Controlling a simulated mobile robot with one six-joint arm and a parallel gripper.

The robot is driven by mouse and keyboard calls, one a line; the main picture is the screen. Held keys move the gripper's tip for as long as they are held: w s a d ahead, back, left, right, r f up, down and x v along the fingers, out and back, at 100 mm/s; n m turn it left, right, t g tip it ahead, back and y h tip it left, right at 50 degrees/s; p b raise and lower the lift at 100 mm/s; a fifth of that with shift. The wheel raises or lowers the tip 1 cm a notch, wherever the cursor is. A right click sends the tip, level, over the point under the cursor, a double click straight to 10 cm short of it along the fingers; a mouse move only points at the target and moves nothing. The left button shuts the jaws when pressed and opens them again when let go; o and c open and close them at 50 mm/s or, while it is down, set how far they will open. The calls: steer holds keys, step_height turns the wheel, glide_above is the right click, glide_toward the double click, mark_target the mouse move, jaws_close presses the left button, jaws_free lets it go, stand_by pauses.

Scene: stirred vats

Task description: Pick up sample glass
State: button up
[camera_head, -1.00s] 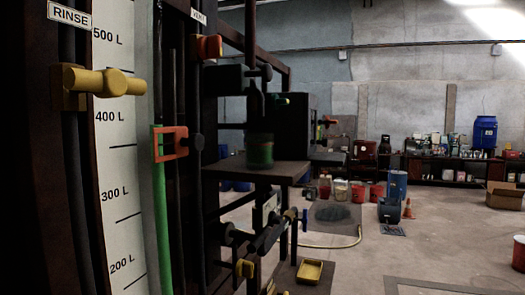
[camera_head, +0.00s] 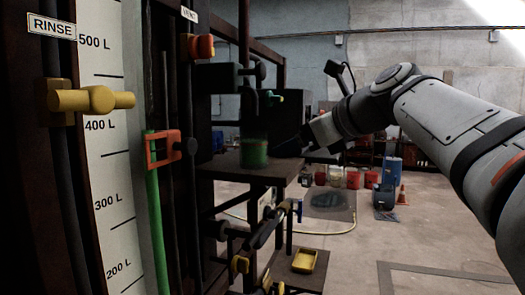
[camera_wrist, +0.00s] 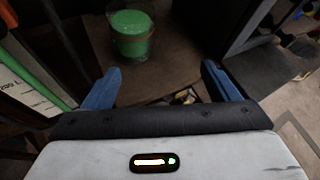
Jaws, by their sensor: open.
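The sample glass (camera_head: 254,152) is a clear glass with green contents. It stands on a small dark shelf (camera_head: 272,172) under a tap in the head view. In the wrist view the glass (camera_wrist: 132,40) is at the top, a little left of centre, beyond my fingertips. My gripper (camera_wrist: 160,80) is open, its two blue fingers spread wide with nothing between them. In the head view my arm reaches in from the right and its hand end is just right of the glass, apart from it. The fingers are hard to make out there.
A dark tap (camera_head: 250,92) hangs directly above the glass. A level board (camera_head: 112,180) with a yellow valve handle (camera_head: 92,99) and an orange bracket (camera_head: 162,148) are at left. A yellow tray (camera_head: 304,260) sits lower down. Open floor lies to the right.

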mark_target(254, 146)
steer(key=shift+m+g+y, duration=0.3)
steer(key=shift+g+y, duration=0.2)
steer(key=shift+y, duration=0.4)
steer(key=a, duration=0.3)
steer(key=w+a+r, duration=0.1)
steer(key=a, duration=0.1)
steer(key=shift+a, duration=0.1)
steer(key=x, duration=0.2)
steer(key=p+x, duration=0.1)
steer(key=x, duration=0.2)
steer(key=shift+s+a+f, duration=0.1)
steer(key=shift+a+f, duration=0.15)
steer(key=shift+f, duration=0.1)
steer(key=shift+w+a+f, duration=0.2)
steer(key=shift+w, duration=0.1)
steer(key=shift+s, duration=0.1)
steer(key=shift+c, duration=0.8)
steer(key=shift+r, duration=0.15)
steer(key=c, duration=1.3)
